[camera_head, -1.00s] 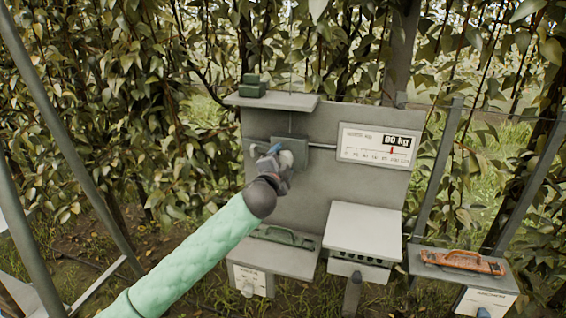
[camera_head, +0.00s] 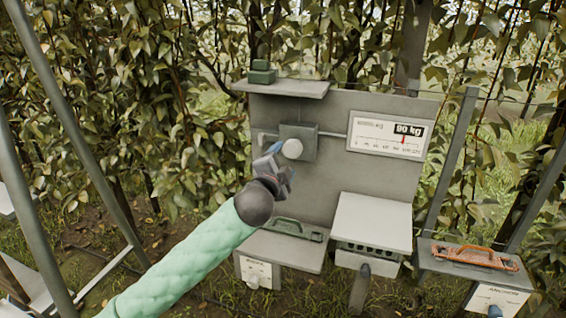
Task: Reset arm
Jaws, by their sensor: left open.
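My left arm comes in from the lower left in a pale green quilted sleeve. My left gripper (camera_head: 272,170) is open and appears empty, in front of the grey panel. My right gripper is not in view.
The grey panel (camera_head: 330,110) bears a scale display (camera_head: 387,137) reading 90 kg. Below are a white-topped box (camera_head: 373,222), a shelf with a green handled tool (camera_head: 291,229) and one with an orange handled tool (camera_head: 475,257). A green block (camera_head: 262,74) sits on top. Metal poles stand left.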

